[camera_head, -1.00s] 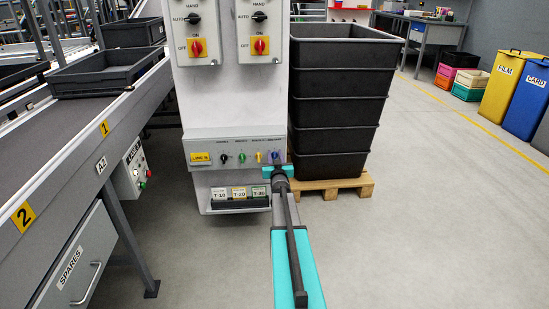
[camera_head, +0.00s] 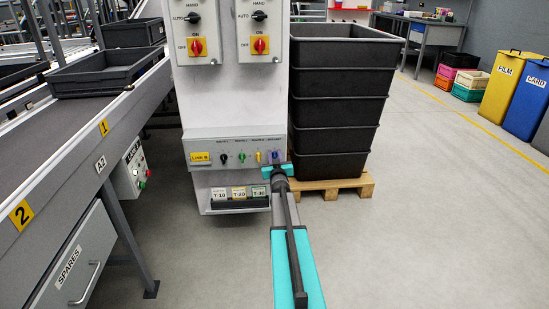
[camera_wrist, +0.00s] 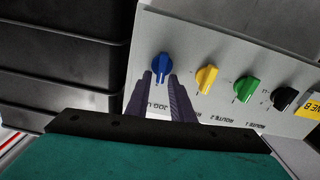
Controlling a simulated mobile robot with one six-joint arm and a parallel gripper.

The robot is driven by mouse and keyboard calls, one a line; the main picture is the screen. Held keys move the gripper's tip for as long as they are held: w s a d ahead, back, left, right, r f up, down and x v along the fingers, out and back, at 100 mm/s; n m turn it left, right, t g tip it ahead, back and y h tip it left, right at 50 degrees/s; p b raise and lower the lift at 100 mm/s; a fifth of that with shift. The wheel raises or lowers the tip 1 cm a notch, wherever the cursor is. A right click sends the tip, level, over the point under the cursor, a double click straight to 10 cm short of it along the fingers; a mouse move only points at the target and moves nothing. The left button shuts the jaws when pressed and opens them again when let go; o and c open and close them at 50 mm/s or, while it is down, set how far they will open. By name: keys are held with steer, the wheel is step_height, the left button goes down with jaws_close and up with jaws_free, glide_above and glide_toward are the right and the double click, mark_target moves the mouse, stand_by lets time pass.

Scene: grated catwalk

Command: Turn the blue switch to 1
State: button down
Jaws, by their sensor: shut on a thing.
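The blue switch (camera_wrist: 161,64) is a small rotary knob at one end of a row on the grey panel. In the head view the blue switch (camera_head: 275,155) is the rightmost knob, just above my gripper (camera_head: 277,166). In the wrist view the two fingertips of my gripper (camera_wrist: 161,80) reach the knob from either side and are shut on it. The knob's ridge stands roughly upright in that picture. The fingers partly cover the label by it, and its position marks cannot be read.
A yellow knob (camera_wrist: 206,78), a green knob (camera_wrist: 246,89) and a black knob (camera_wrist: 285,98) sit beside the blue one. Stacked black bins (camera_head: 335,105) on a pallet (camera_head: 345,187) stand close on the right. A conveyor (camera_head: 75,135) is on the left.

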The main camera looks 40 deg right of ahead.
steer(key=n+b, duration=0.4)
steer(key=n, duration=0.1)
steer(key=a+f+n+b, duration=0.1)
steer(key=n+b, duration=0.1)
steer(key=shift+w+n+b, duration=0.35)
steer(key=shift+w+n, duration=0.05)
steer(key=shift+r, duration=0.1)
stand_by(0.3)
steer(key=c, duration=1.8)
jaws_free()
steer(key=shift+d, duration=0.1)
steer(key=shift+c, duration=0.2)
steer(key=shift+s, duration=0.1)
steer(key=p+v, duration=0.4)
steer(key=v, duration=0.9)
steer(key=shift+s+a, duration=0.2)
steer(key=shift+a, duration=0.1)
